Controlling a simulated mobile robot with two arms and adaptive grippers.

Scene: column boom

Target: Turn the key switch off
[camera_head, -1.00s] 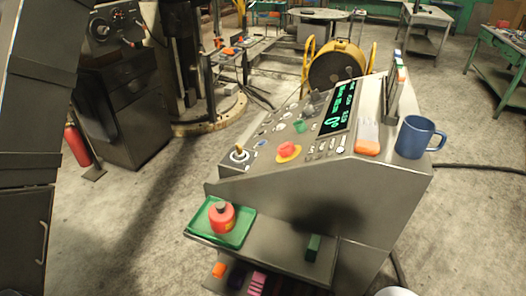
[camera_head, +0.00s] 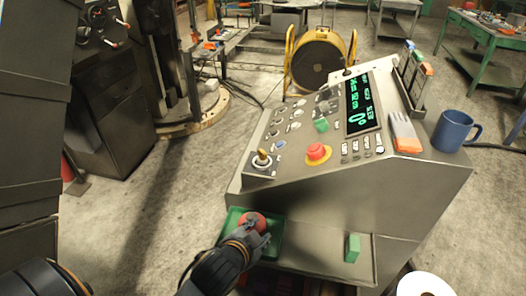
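The grey control console (camera_head: 345,190) stands in the middle, with a sloped panel of small knobs and buttons. I cannot make out which small control is the key switch. My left gripper (camera_head: 262,242) is low in front of the console, over the green tray and in front of the red bottle (camera_head: 252,221), below the panel. Its fingers are too small and overlapped to tell open from shut. My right gripper is not in view.
The green tray (camera_head: 274,246) sits on the console's lower shelf, with a green block (camera_head: 352,248) to its right. A blue mug (camera_head: 454,131) and an orange-and-white brush (camera_head: 404,133) rest on the console's right side. A lit green display (camera_head: 362,107) tops the panel.

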